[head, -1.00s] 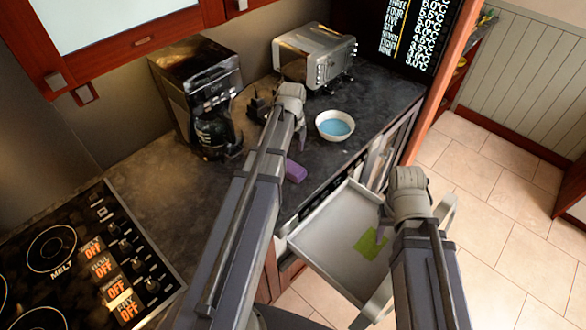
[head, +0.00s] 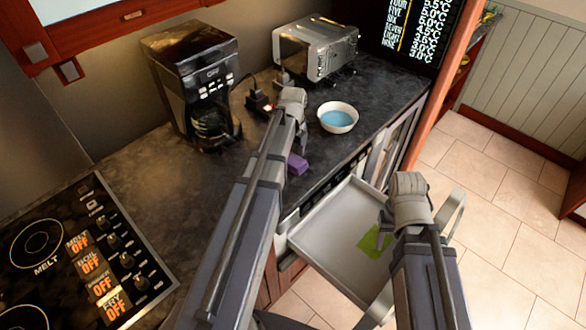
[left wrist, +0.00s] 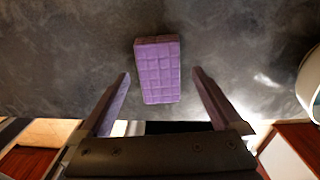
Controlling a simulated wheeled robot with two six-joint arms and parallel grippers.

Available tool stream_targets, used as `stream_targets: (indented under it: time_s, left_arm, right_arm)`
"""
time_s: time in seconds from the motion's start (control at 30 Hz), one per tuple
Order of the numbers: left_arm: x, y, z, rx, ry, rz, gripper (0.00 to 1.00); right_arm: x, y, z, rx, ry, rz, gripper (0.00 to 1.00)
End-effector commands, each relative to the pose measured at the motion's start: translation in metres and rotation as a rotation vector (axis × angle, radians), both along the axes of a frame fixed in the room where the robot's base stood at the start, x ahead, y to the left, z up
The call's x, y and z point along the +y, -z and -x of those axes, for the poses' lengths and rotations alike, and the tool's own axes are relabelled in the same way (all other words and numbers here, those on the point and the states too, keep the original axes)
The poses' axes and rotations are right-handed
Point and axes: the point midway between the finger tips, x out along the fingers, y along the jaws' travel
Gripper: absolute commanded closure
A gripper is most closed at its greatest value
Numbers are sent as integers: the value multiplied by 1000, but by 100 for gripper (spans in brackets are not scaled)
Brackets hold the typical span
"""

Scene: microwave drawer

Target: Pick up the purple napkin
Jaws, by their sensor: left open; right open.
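The purple napkin (head: 297,164) is a small folded block lying on the dark countertop near its front edge, partly hidden by my left arm in the head view. In the left wrist view the napkin (left wrist: 158,80) shows whole, with a grid pattern on it. My left gripper (head: 301,142) is close to it. Its open fingers (left wrist: 161,74) appear on either side of the napkin in the left wrist view, with gaps on both sides and nothing held. My right gripper (head: 383,238) is over the open drawer; its fingers are small and partly hidden.
The open drawer (head: 325,225) holds a green cloth-like piece (head: 370,244). A white bowl with blue inside (head: 338,117), a toaster (head: 315,48) and a coffee maker (head: 190,80) stand on the counter. A stovetop (head: 70,255) is at the left.

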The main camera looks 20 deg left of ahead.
Motion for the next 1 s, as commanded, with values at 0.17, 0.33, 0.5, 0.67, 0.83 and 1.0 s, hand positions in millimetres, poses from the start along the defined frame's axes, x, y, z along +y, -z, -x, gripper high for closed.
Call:
stream_targets:
  time_s: [0.17,0.33,0.5,0.67,0.83,1.0]
  left_arm:
    - [0,8,0,0,0,0,0]
    - [0,7,0,0,0,0,2]
    - [0,7,0,0,0,0,21]
    - [0,7,0,0,0,0,39]
    - [0,7,0,0,0,0,58]
    - [0,7,0,0,0,0,78]
  right_arm:
    - [0,8,0,0,0,0,50]
    - [0,7,0,0,0,0,50]
    - [0,7,0,0,0,0,50]
    - [0,7,0,0,0,0,50]
    - [0,7,0,0,0,0,50]
    - [0,7,0,0,0,0,50]
